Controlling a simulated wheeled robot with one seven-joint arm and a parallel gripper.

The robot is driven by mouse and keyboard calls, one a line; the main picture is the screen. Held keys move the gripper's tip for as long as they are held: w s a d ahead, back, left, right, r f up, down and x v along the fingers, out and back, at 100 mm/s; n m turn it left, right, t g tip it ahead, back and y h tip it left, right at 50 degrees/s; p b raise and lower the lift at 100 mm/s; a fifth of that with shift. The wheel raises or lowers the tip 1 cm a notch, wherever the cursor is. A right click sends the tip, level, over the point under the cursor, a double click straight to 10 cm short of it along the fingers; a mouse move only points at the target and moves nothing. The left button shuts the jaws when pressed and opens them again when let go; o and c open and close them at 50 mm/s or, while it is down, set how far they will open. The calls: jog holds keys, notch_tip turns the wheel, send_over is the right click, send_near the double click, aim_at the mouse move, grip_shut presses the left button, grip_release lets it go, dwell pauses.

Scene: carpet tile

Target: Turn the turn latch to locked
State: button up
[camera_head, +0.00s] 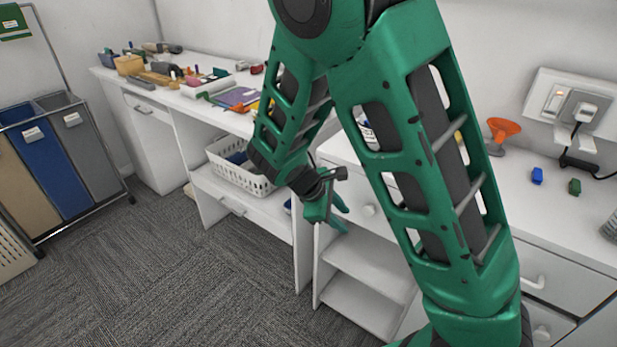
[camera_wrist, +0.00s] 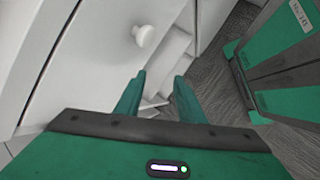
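My gripper (camera_head: 342,209) hangs in front of the white cabinet in the head view. Its two green fingers stand apart with nothing between them in the wrist view (camera_wrist: 161,76). A white round knob (camera_wrist: 145,36) is on a white front, beyond the fingertips and slightly left. A white knob also shows on a drawer front in the head view (camera_head: 368,210), right of the gripper. The fingers do not appear to touch a knob. I cannot tell whether any of these is the turn latch. My arm covers part of the cabinet front.
Open white shelves (camera_head: 365,262) lie below the gripper. A white basket (camera_head: 238,174) sits under the cluttered bench on the left. An orange funnel-shaped item (camera_head: 502,129) and blue and green blocks are on the right countertop. The carpet (camera_head: 190,275) is clear at the front left.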

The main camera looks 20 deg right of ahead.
jog(key=w+a+r+n+t+h, duration=0.3)
jog(key=w+a+n+t+h, duration=0.15)
jog(key=a+n, duration=0.25)
jog(key=w+a+r+n+t+h, duration=0.2)
jog(key=w+a+n+t+h, duration=0.1)
jog(key=a+n+t, duration=0.25)
jog(key=x, duration=0.9)
jog(key=shift+w+n, duration=0.2)
jog(key=shift+n, duration=0.25)
jog(key=shift+d, duration=0.1)
grip_shut()
